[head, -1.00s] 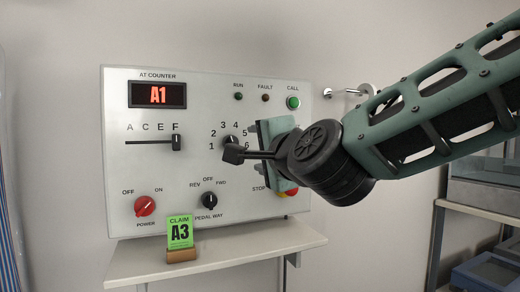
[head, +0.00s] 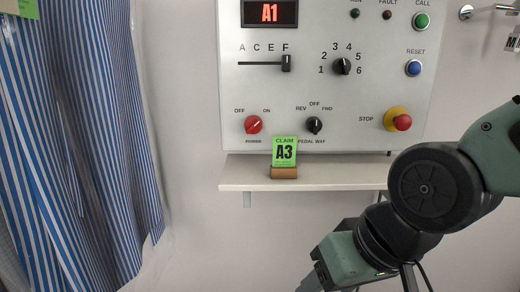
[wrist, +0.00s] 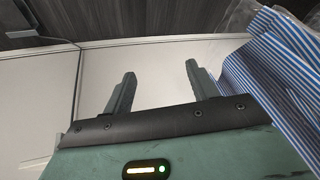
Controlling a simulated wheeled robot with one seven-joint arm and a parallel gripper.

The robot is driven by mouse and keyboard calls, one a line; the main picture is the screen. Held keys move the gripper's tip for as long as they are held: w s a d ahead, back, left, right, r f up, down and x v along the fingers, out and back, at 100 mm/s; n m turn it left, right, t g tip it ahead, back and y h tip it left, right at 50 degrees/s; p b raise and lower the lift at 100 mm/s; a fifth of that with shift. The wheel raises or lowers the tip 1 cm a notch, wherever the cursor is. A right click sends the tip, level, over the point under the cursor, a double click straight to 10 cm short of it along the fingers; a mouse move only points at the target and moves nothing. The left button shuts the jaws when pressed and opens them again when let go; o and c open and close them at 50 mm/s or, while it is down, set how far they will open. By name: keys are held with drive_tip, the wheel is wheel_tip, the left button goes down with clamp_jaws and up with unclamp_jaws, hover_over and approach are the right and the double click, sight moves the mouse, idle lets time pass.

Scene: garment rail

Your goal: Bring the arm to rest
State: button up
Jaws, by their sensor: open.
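My gripper is open and empty in the wrist view (wrist: 158,85), its two fingers apart with pale surface behind them. In the head view my arm comes in from the right and bends down at the lower right, below the shelf. The fingertips are cut off or hidden there. The control panel (head: 300,90) is on the wall above and left of my arm, clear of it.
Blue-striped garments (head: 85,130) hang at the left and also show at the right of the wrist view (wrist: 270,65). A red stop button (head: 402,122) is nearest my arm.

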drive_tip(key=s+d+f+n+g+h+p, duration=0.25)
drive_tip(key=s+d+n, duration=0.2)
drive_tip(key=s, duration=0.25)
wheel_tip(320, 180, up, 13)
drive_tip(key=p, duration=1.1)
drive_tip(key=shift+f+g+p, duration=0.15)
drive_tip(key=shift+g+p, duration=0.2)
drive_tip(key=shift+p, duration=0.05)
drive_tip(key=shift+h, duration=0.25)
